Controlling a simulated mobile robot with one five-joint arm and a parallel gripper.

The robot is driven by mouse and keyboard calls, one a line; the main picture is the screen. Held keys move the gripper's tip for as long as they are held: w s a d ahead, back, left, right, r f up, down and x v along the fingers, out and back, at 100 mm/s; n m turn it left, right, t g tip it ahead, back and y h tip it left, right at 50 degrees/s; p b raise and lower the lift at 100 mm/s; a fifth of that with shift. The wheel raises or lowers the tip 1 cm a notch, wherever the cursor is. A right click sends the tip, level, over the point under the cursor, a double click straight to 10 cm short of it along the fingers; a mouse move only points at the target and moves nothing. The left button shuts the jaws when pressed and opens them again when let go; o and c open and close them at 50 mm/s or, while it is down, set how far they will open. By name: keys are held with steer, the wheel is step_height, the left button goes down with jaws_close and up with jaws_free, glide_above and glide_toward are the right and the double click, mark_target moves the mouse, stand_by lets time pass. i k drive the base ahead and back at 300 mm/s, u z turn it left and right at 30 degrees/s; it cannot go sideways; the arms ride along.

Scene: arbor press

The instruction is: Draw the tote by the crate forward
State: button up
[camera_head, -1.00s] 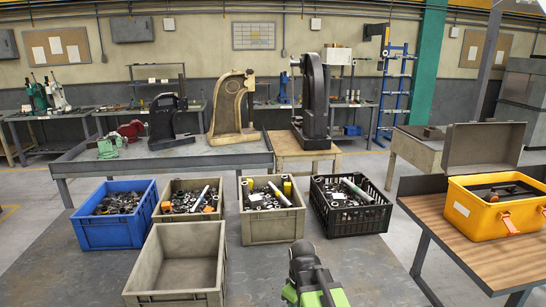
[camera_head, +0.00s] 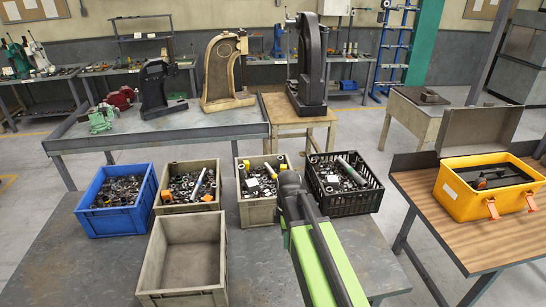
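The black slatted crate (camera_head: 349,202) stands at the right end of a row of containers on the dark bench and holds metal parts. Just left of it is a beige tote (camera_head: 255,212) with metal parts, yellow pieces and a white tube in it. My green and black arm reaches in from the bottom. Its dark end, my gripper (camera_head: 288,180), shows in front of the tote's right side and the gap between tote and crate. The arm hides part of the tote's right front corner. My fingers cannot be made out, nor can any contact.
Left of the tote are another filled beige tote (camera_head: 187,208) and a blue tote (camera_head: 115,222). An empty beige tote (camera_head: 184,290) sits nearer the bench front. A yellow toolbox (camera_head: 464,210) stands on the wooden table at right. The bench (camera_head: 85,270) is bare at front left.

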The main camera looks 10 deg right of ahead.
mark_target(256, 207)
steer(key=i, duration=1.15)
steer(key=u, duration=0.05)
